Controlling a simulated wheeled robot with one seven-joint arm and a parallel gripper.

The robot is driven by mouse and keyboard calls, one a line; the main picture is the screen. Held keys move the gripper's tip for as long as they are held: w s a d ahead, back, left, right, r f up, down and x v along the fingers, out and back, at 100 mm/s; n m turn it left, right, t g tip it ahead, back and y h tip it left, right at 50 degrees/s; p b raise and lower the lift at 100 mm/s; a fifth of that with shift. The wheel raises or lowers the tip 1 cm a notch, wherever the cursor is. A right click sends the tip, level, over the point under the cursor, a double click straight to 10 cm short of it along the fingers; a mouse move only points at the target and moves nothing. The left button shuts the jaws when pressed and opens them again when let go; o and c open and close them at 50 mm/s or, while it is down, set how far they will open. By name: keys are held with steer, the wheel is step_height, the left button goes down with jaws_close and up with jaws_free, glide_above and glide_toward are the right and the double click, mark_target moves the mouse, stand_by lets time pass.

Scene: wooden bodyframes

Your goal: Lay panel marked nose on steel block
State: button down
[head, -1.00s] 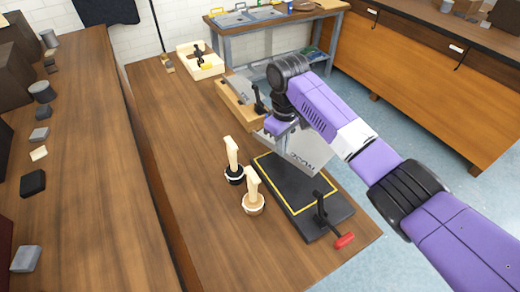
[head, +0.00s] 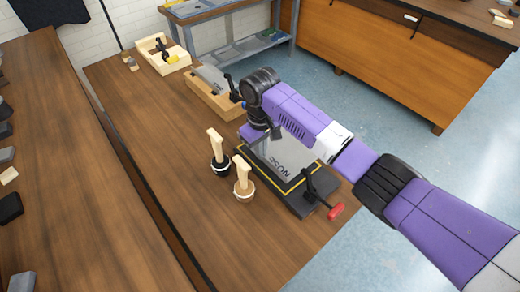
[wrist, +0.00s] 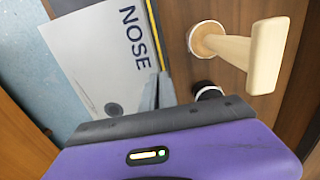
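The grey panel marked NOSE (head: 283,160) is over the dark steel block (head: 305,207) with its yellow outline, roughly flat. Whether it touches the block or hovers just above I cannot tell. In the wrist view the panel (wrist: 95,55) fills the left, with a strip of the block's dark edge and yellow line beside it. My gripper (wrist: 158,92) is at the panel's edge, its fingers close together and apparently shut on it. In the head view my wrist hides the fingers and the panel's far end.
A toggle clamp with a red handle (head: 336,211) stands at the block's near end. Two wooden-handled stamps (head: 217,150) (head: 243,178) stand upright left of the block. A wooden tray (head: 212,95) and a pale box (head: 160,57) lie farther back. The bench's near left is clear.

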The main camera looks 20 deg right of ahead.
step_height(320, 180, down, 3)
steer(key=b, duration=0.3)
steer(key=shift+f, duration=1.05)
steer(key=shift+s, duration=0.1)
steer(key=shift+f+p, duration=0.15)
steer(key=shift+p, duration=0.5)
stand_by(1.4)
steer(key=c, duration=2.1)
jaws_free()
steer(key=o, duration=1.1)
steer(key=shift+c, duration=0.2)
